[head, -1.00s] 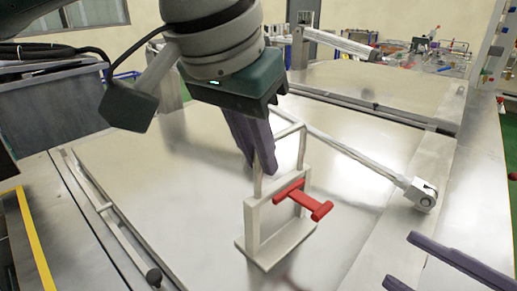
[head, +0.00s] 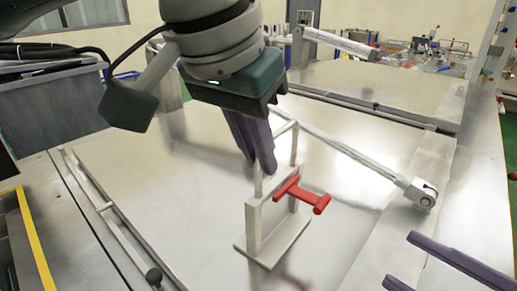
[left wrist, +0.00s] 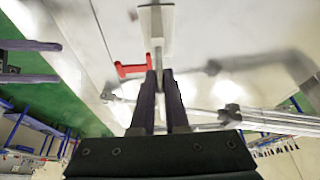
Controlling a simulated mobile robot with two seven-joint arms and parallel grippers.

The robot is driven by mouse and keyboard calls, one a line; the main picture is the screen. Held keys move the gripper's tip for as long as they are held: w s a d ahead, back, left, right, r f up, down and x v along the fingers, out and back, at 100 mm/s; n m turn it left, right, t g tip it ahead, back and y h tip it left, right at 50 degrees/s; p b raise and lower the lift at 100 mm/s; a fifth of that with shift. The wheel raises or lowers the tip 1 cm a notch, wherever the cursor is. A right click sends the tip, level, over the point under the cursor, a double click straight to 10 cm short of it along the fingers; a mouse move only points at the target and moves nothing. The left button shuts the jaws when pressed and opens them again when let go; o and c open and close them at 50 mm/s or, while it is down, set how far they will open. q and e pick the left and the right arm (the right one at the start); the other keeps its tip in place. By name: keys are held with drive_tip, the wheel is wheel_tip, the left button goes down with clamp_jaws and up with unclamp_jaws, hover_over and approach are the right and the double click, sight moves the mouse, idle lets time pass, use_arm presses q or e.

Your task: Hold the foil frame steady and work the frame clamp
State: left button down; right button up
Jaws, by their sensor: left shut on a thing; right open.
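The foil frame (head: 253,222) is a pale upright frame on a flat base, standing on the metal lid surface. The frame clamp (head: 303,194) is a red T-shaped handle sticking out from its right side. My left gripper (head: 262,172) comes down from above, its dark fingers shut on an upper bar of the frame. In the left wrist view the fingers (left wrist: 159,78) close on the frame (left wrist: 156,30), with the red clamp (left wrist: 131,69) to their left. My right gripper (head: 425,265) is open and empty at the lower right, apart from the clamp; only its fingers show.
A metal strut (head: 345,150) runs behind the frame to a pivot block (head: 421,194) on the right. The lid surface around the frame is mostly clear.

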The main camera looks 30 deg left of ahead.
drive_tip(key=shift+c, duration=0.7)
drive_tip(key=shift+w+a+r+g, duration=0.15)
drive_tip(key=shift+a+r+g, duration=0.15)
drive_tip(key=shift+r, duration=0.1)
drive_tip(key=shift+c, duration=0.7)
drive_tip(key=a+r+g+h, duration=0.1)
drive_tip(key=r+g, duration=0.1)
drive_tip(key=a+r+g, duration=0.2)
drive_tip(key=r, duration=0.1)
drive_tip(key=w+a+r+g+h, duration=0.1)
drive_tip(key=a+r+g, duration=0.1)
drive_tip(key=r, duration=0.1)
drive_tip(key=shift+a+m+h, duration=0.25)
drive_tip(key=shift+m+h, duration=0.05)
clamp_jaws()
wheel_tip(320, 180, up, 7)
drive_tip(key=w+m+t+h, duration=0.2)
drive_tip(key=m+h, duration=0.5)
drive_tip(key=m, duration=0.1)
drive_tip(key=shift+w+r+m+h, duration=0.15)
drive_tip(key=shift+w+m+h, duration=0.2)
drive_tip(key=shift+m+h, duration=0.05)
drive_tip(key=shift+d, duration=0.1)
